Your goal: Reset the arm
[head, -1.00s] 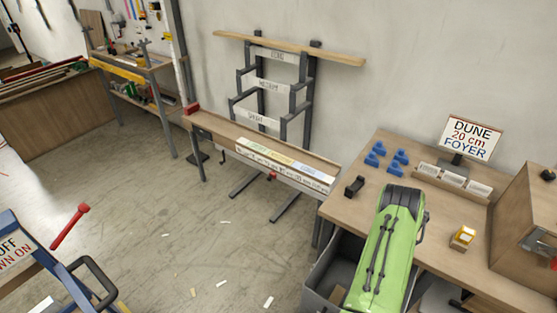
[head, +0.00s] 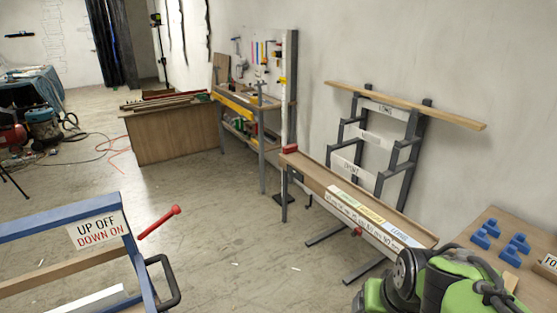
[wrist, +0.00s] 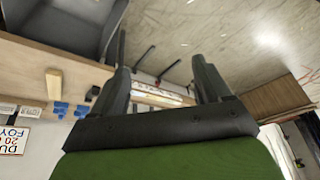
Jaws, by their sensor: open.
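My green arm (head: 450,285) shows at the lower right of the head view, folded and close to the camera, in front of the right-hand table and the end of the narrow bench. My gripper is out of sight there. In the wrist view my gripper (wrist: 160,66) has its two dark fingers spread wide apart, with nothing between them. The wrist picture is turned over, with the tables at the left and the floor at the top.
A narrow bench (head: 318,175) with labelled strips stands before a wall rack (head: 420,150) bearing a long board. Blue blocks (head: 485,232) lie on the right-hand table (head: 535,235). A blue frame (head: 60,222) with a red lever (head: 158,222) stands at left. Open floor lies between.

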